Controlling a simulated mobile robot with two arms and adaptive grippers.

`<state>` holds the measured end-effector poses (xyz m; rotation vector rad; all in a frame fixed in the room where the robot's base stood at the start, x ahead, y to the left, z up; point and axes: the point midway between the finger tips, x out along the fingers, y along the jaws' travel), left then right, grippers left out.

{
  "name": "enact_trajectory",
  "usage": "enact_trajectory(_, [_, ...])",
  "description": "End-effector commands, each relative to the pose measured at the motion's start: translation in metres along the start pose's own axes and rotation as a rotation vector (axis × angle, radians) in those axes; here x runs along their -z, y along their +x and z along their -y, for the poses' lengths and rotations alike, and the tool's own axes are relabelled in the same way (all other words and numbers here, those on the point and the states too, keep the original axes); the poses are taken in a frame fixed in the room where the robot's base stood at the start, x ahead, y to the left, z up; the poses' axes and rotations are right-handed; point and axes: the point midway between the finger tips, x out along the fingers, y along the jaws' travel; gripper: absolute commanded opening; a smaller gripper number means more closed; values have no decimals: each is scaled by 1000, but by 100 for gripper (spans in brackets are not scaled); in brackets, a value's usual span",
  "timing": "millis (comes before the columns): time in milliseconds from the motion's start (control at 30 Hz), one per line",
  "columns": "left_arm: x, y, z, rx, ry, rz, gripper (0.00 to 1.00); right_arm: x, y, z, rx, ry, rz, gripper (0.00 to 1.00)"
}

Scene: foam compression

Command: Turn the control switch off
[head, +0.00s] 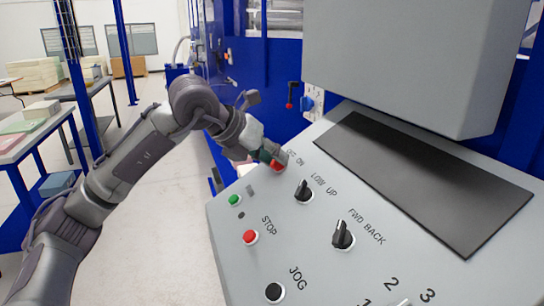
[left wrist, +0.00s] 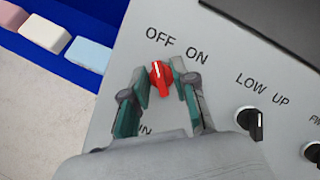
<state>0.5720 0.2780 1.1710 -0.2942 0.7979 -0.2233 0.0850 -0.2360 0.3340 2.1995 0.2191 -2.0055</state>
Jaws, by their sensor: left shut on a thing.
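The control switch is a red knob on the sloped grey panel, just below the words OFF and ON. In the head view the red knob (head: 278,166) shows at the panel's upper left, partly covered by my left gripper (head: 270,157). In the left wrist view the red switch (left wrist: 161,80) sits between the two green-padded fingers of the left gripper (left wrist: 164,78), which are shut on it from both sides. A white mark on the knob points roughly upward in that view, near the OFF side. My right gripper is not in view.
To the right are black knobs marked LOW UP (head: 304,191) and FWD BACK (head: 342,236). Below are a green button (head: 235,200), a red STOP button (head: 250,237) and a black JOG button (head: 274,292). A grey box (head: 410,60) overhangs the panel's back.

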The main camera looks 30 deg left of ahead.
Motion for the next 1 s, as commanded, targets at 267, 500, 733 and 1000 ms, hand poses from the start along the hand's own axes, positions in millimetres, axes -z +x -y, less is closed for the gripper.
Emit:
enact_trajectory(267, [0, 0, 0, 0, 0, 1, 35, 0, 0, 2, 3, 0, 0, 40])
enact_trajectory(500, [-1, -6, 0, 0, 0, 3, 35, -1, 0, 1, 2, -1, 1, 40])
enact_trajectory(733, [-2, -48, -1, -1, 1, 6, 35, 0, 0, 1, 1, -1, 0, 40])
enact_trajectory(1000, [-1, -100, 0, 0, 0, 5, 35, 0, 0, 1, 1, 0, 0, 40])
